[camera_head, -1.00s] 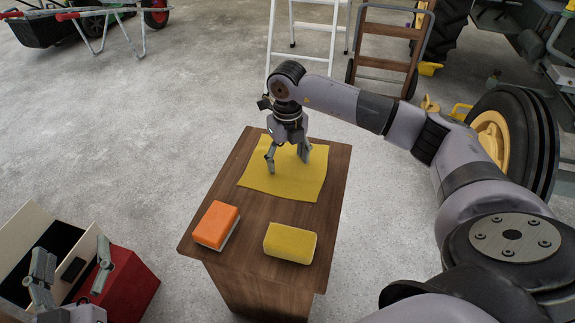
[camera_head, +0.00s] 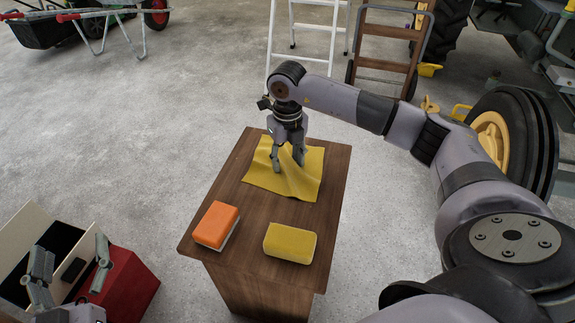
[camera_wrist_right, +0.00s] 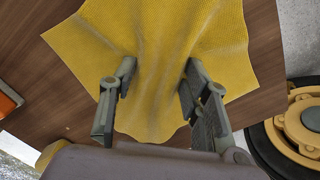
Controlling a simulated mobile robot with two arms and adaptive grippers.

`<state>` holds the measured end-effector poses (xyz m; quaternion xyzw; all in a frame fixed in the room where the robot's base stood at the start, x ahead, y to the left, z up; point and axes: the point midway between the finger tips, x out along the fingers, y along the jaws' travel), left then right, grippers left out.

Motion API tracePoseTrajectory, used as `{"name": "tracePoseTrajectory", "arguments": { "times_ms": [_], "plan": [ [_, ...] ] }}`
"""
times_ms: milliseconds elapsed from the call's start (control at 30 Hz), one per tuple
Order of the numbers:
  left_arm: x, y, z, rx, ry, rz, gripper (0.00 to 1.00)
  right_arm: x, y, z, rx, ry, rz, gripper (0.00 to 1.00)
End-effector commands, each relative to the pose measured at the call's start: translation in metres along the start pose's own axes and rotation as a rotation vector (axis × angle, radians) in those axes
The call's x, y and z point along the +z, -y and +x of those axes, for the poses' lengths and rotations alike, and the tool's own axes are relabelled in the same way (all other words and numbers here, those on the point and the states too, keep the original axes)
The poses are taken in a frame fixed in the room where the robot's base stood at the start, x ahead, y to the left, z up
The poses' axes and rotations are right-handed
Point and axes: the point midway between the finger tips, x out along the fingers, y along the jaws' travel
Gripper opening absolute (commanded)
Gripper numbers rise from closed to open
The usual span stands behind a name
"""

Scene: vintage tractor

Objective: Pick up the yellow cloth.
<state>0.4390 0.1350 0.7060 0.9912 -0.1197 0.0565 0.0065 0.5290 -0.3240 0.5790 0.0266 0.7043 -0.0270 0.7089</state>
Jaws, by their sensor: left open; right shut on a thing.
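The yellow cloth (camera_head: 302,182) lies on the far part of the small wooden table, its middle bunched into folds. My right gripper (camera_head: 288,166) points down and is shut on the cloth, with a fold pinched between its fingers. The right wrist view shows the cloth (camera_wrist_right: 190,35) gathered between the two fingers of the right gripper (camera_wrist_right: 155,85), with its outer parts spread over the wood. My left gripper (camera_head: 70,268) is open and empty at the lower left, away from the table, in front of a red box.
An orange sponge (camera_head: 216,225) and a yellow sponge (camera_head: 290,242) lie on the near part of the wooden table (camera_head: 256,220). A red box (camera_head: 128,280) stands on the floor at lower left. A ladder (camera_head: 318,27) and a hand truck (camera_head: 385,62) stand behind.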

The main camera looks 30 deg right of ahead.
Motion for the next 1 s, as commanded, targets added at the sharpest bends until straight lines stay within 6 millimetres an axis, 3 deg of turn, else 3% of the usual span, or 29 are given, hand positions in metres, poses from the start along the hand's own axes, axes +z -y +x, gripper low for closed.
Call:
{"name": "tracePoseTrajectory", "arguments": {
  "times_ms": [1000],
  "plan": [
    [0.0019, 0.0002, -0.0002, -0.001, 0.001, 0.0, 0.68, -0.0038, -0.0004, 0.008, -0.003, -0.015, -0.002, 0.03]
  ]
}}
